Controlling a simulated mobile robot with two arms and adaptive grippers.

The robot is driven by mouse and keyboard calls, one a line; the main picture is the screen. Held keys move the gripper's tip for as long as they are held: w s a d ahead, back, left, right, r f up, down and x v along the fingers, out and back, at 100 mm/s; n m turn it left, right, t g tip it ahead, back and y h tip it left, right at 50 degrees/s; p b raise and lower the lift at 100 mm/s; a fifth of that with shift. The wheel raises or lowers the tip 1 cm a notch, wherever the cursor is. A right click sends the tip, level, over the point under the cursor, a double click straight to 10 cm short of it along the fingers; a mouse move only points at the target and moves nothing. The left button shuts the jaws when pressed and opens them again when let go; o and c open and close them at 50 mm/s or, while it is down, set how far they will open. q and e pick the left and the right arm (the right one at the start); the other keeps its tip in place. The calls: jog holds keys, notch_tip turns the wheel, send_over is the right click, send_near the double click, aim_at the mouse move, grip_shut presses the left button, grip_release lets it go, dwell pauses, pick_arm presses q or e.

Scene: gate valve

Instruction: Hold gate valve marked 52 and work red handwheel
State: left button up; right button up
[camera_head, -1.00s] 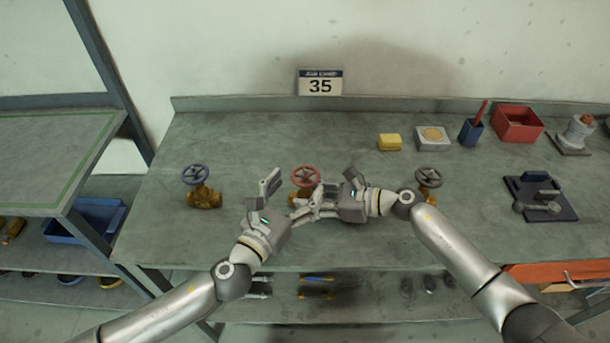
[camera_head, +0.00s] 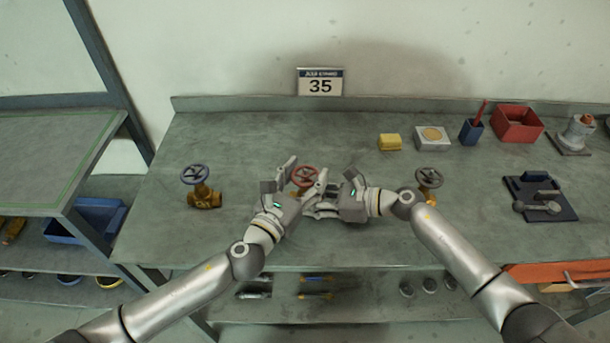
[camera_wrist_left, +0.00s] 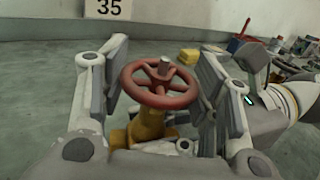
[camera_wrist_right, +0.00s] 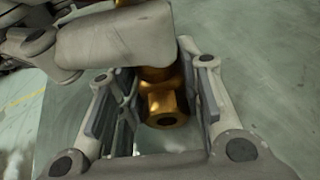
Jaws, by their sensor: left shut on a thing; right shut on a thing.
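The red handwheel (camera_head: 305,176) tops a brass gate valve at the middle of the bench; it also shows in the left wrist view (camera_wrist_left: 160,84). My left gripper (camera_head: 303,173) has its fingers on either side of the wheel rim, shut on it. My right gripper (camera_head: 326,200) comes in low from the right and is shut on the brass valve body (camera_wrist_right: 163,104). The grippers hide most of the body in the head view. The valve stands upright. No number 52 is readable on it.
A valve with a blue handwheel (camera_head: 195,174) stands to the left. One with a dark handwheel (camera_head: 429,177) stands close behind my right wrist. A sign reading 35 (camera_head: 320,82) is at the back wall. A yellow block (camera_head: 390,142) and red bin (camera_head: 517,124) stand back right.

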pick_arm(q)
jog(key=shift+m+g+h, duration=0.3)
jog(key=shift+m+h, duration=0.1)
jog(key=m+g+h, duration=0.3)
jog(key=h, duration=0.1)
jog(key=shift+w+m+g, duration=0.15)
jog(key=shift+m+g, duration=0.15)
jog(key=shift+g, duration=0.1)
jog(key=shift+m+g+h, duration=1.5)
jog(key=shift+m+g, duration=0.2)
jog(key=shift+g, duration=0.8)
jog(key=o, duration=1)
jog(key=shift+o, duration=0.2)
jog(key=v, duration=1.2)
jog(key=shift+f, duration=0.15)
